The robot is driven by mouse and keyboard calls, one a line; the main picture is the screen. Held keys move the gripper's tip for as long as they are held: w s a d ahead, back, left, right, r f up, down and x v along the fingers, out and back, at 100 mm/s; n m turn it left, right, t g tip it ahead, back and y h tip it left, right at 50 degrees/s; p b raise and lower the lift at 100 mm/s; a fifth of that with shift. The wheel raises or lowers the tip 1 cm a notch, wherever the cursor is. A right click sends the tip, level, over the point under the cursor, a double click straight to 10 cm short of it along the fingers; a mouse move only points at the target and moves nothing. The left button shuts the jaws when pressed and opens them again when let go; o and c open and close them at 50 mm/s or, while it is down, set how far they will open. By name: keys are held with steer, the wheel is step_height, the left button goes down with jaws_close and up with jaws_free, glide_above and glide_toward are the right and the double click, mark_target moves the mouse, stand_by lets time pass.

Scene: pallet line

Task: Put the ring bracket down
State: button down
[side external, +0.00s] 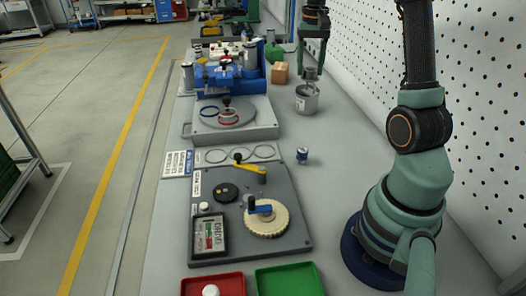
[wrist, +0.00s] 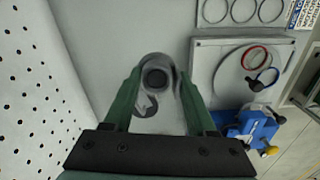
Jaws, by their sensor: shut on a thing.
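My gripper (side external: 312,66) is at the far right part of the bench, pointing down. In the wrist view its two green fingers (wrist: 160,78) are shut on the ring bracket (wrist: 168,63), a grey round piece with a dark centre. In the side view the grey bracket (side external: 311,74) shows small below the fingers. A grey cylindrical part (side external: 307,101) is directly beneath it; I cannot tell whether the two touch. A curved grey piece (wrist: 147,107) also shows between the fingers in the wrist view.
A cardboard box (side external: 280,73) stands just left of the gripper. A blue machine on a grey plate (side external: 257,128) is further left. Red (side external: 233,284) and green (side external: 266,286) trays lie in front. The perforated wall (side external: 470,110) bounds the right.

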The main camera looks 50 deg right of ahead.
steer(key=s+a+n, duration=0.2)
steer(key=s+a, duration=0.1)
steer(key=s, duration=1)
step_height(320, 180, down, 20)
steer(key=shift+s+r, duration=0.1)
steer(key=shift+s, duration=0.05)
steer(key=shift+c, duration=1)
jaws_free()
